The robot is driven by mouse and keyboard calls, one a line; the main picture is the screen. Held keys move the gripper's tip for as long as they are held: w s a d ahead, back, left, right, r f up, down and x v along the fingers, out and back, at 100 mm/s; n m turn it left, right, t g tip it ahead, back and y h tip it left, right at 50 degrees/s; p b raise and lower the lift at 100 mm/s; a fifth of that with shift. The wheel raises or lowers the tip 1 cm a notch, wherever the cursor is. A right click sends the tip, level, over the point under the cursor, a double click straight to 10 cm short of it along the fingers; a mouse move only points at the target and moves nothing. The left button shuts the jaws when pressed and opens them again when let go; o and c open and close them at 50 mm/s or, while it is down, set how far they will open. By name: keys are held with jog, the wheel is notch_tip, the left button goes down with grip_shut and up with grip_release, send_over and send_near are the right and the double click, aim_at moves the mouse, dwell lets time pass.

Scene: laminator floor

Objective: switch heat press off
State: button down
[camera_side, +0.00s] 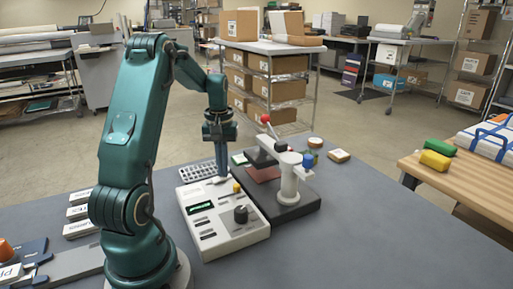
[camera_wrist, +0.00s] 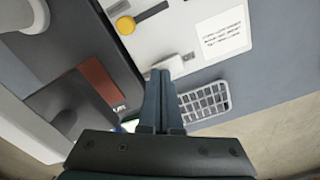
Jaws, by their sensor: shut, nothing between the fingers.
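The heat press (camera_side: 290,190) stands on the grey table, with a dark base, a white column and a red-brown pad (camera_wrist: 103,85). Beside it is a white control box (camera_side: 215,240) with a green-lit display (camera_side: 200,208), a dark knob (camera_side: 241,214) and a yellow knob (camera_side: 237,187), which also shows in the wrist view (camera_wrist: 126,25). A small white block, perhaps a switch (camera_wrist: 180,65), sits near the box's far edge. My gripper (camera_side: 221,176) points down there, shut and empty. In the wrist view its fingertips (camera_wrist: 160,72) are close beside the white block; contact cannot be told.
A grey grid-like tray (camera_side: 197,172) lies just beyond the box. A red-tipped lever (camera_side: 265,118) and a blue knob (camera_side: 308,160) rise from the press. Small jars (camera_side: 315,145) stand behind it. The table's front right is clear.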

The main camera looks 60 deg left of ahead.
jog(key=shift+f, duration=0.15)
jog(key=shift+r, duration=3.55)
